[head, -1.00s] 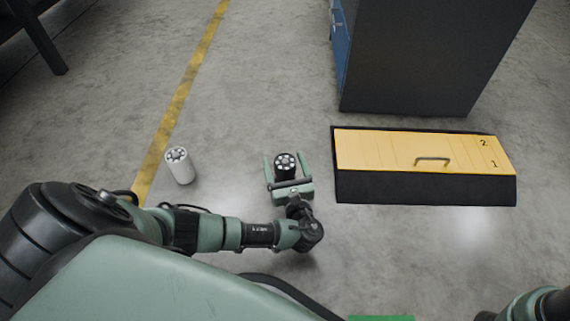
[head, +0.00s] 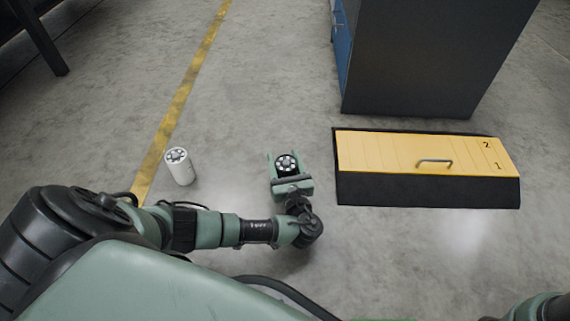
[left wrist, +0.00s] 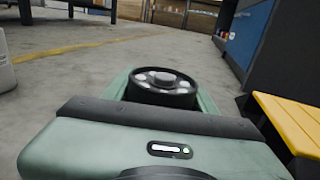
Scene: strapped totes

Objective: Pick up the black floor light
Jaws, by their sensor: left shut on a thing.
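The black floor light (head: 287,164) is a short black cylinder with a ring of pale lamps on its top. It stands upright between the fingers of my left gripper (head: 286,166), which is shut on it. In the left wrist view the light (left wrist: 163,88) shows just beyond the gripper body, its lower part hidden by the gripper. Whether its base touches the floor I cannot tell. My right gripper is out of view; only a bit of my right arm shows at the bottom right.
A white floor light (head: 179,166) stands to the left, near a yellow floor line (head: 185,88). A yellow-topped black box (head: 385,150) with a metal handle lies to the right. A dark cabinet (head: 420,60) stands behind it. The floor ahead is clear.

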